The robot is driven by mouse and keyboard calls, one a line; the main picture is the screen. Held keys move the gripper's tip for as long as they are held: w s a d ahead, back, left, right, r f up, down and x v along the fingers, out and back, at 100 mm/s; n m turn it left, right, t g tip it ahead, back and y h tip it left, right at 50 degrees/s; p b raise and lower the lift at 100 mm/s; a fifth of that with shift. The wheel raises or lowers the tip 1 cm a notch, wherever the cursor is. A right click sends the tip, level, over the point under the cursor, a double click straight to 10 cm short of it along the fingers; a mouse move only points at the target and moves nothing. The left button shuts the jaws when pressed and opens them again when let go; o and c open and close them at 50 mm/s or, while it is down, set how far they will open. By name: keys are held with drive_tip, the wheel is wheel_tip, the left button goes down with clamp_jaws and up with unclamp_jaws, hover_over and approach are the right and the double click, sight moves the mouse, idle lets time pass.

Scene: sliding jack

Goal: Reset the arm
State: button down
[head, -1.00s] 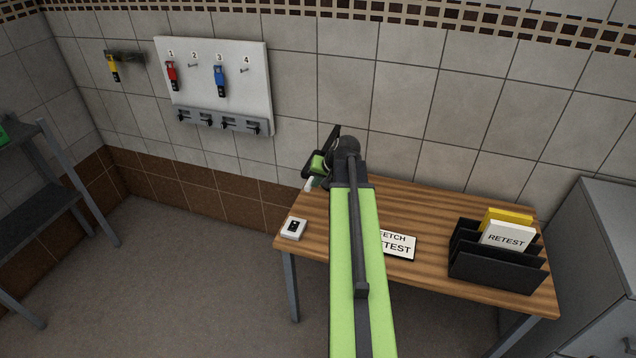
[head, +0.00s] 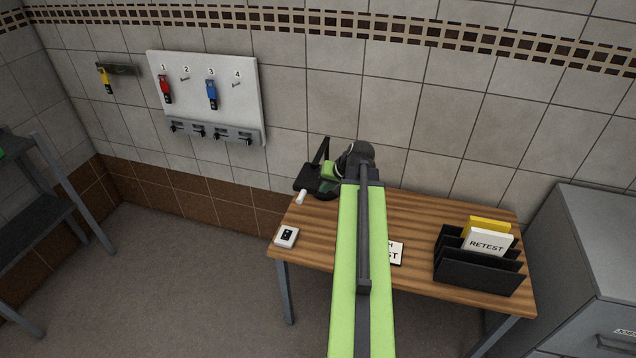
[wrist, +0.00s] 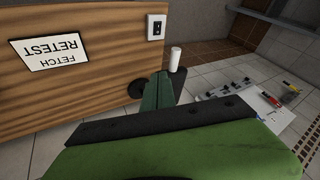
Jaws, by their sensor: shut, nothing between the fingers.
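My arm reaches out over the wooden table (head: 420,225) in the head view. My gripper (head: 326,187) is at the table's back left part, partly hidden behind my own wrist. In the wrist view my gripper's dark green fingers (wrist: 162,85) are together with nothing held. A small white cylinder (head: 301,197) is just left of the gripper; in the wrist view it stands just beyond the fingertips (wrist: 175,58). I cannot tell whether they touch. A dark round piece (wrist: 136,88) shows beside the fingers.
A white switch box (head: 287,236) sits at the table's left corner. A "FETCH RETEST" sign (wrist: 50,49) lies on the table, partly behind my arm. A black file rack (head: 478,270) stands at right, beside a grey cabinet (head: 590,250). A tag board (head: 215,95) hangs on the wall.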

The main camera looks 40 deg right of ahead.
drive_tip(key=shift+v, duration=0.8)
drive_tip(key=shift+s, duration=0.15)
drive_tip(key=w+a+f+n+g+y+b, duration=0.1)
drive_tip(key=w+a+f+n+b, duration=0.2)
drive_tip(key=a, duration=0.7)
drive_tip(key=w+a+f+n+y+b, duration=0.1)
drive_tip(key=w+a+f+b, duration=0.4)
drive_tip(key=a, duration=0.5)
drive_tip(key=w+a+f+n+g+y+b, duration=0.15)
drive_tip(key=w+a+f, duration=0.3)
drive_tip(key=a, duration=0.55)
drive_tip(key=s+a+f+n+g+h+b, duration=0.15)
drive_tip(key=a+f+n+b, duration=0.35)
drive_tip(key=a, duration=1)
drive_tip(key=s, duration=0.2)
drive_tip(key=s+d+f+g+h, duration=0.1)
drive_tip(key=s+m+g, duration=0.1)
drive_tip(key=s, duration=0.1)
drive_tip(key=shift+s+d+f+h, duration=0.25)
drive_tip(key=shift+s+d+h, duration=0.05)
drive_tip(key=shift+d, duration=0.05)
